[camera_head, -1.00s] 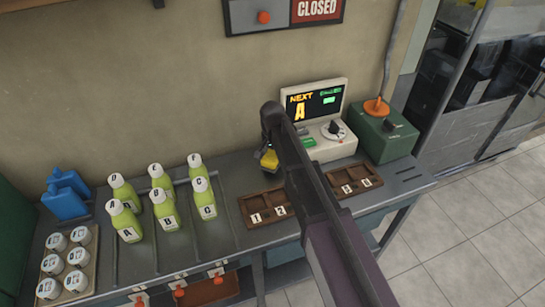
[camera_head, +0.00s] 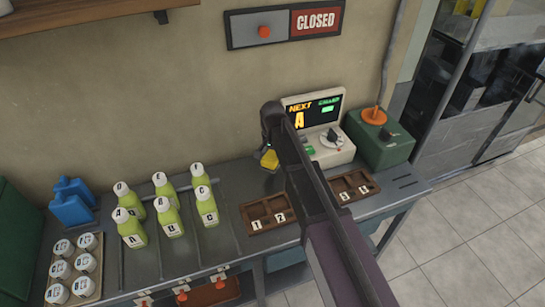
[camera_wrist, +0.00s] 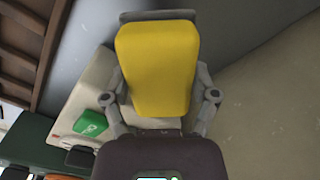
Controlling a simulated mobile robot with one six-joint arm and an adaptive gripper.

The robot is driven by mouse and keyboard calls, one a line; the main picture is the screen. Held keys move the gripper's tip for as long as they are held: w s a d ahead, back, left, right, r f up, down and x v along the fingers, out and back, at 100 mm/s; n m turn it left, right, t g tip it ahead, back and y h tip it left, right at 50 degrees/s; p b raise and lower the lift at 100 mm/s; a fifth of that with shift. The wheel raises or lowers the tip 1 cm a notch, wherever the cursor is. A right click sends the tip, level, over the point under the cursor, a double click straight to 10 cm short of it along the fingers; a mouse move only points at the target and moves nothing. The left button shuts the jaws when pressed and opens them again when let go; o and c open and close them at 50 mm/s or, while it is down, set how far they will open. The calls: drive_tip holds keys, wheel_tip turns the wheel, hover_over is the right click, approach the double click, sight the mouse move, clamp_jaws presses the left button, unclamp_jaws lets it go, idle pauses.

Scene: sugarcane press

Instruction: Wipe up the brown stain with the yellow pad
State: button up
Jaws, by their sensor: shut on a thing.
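The yellow pad (camera_wrist: 156,68) is between the fingers of my gripper (camera_wrist: 160,95) in the wrist view, gripped from both sides. In the head view the pad (camera_head: 269,160) shows as a small yellow patch beside my arm, close to the counter left of the screen console. From the head view I cannot tell whether it touches the counter. My arm hides most of the gripper there. I see no brown stain in either current view; the part of the counter behind my arm is hidden.
A console with a screen (camera_head: 318,125) and a green box (camera_head: 380,137) stand right of the pad. Brown numbered trays (camera_head: 268,212) lie in front. Several green bottles (camera_head: 168,217), a cup tray (camera_head: 95,252) and blue packs (camera_head: 71,207) stand on the left. Counter (camera_head: 235,180) between is bare.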

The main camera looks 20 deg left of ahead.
drive_tip(key=shift+r+p, duration=1.5)
